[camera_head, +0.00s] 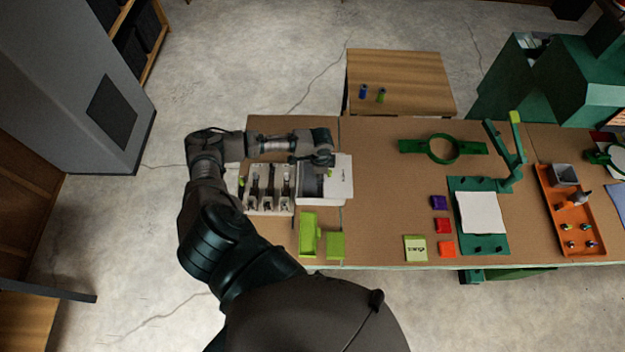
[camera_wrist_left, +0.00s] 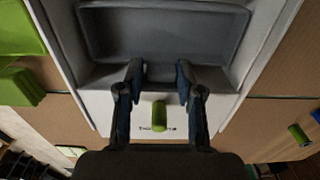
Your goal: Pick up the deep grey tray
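A dark grey tray (camera_head: 310,185) sits in a white holder (camera_head: 340,178) on the brown work table. In the left wrist view the grey tray (camera_wrist_left: 165,35) lies just beyond my fingertips, its near rim close to them. My left gripper (camera_head: 322,160) is over the holder's far part, partly covering it. In the wrist view the left gripper (camera_wrist_left: 159,72) has its two fingers apart, with nothing held. A small green cylinder (camera_wrist_left: 158,115) shows between the fingers, over the white surface. Contact with the tray cannot be told. My right gripper is not in view.
A white rack (camera_head: 268,205) stands left of the holder. Lime green blocks (camera_head: 309,235) lie nearer. A small grey box (camera_head: 565,174) sits in an orange tray (camera_head: 580,225) at right. A green ring fixture (camera_head: 443,149) stands farther back. The table middle is clear.

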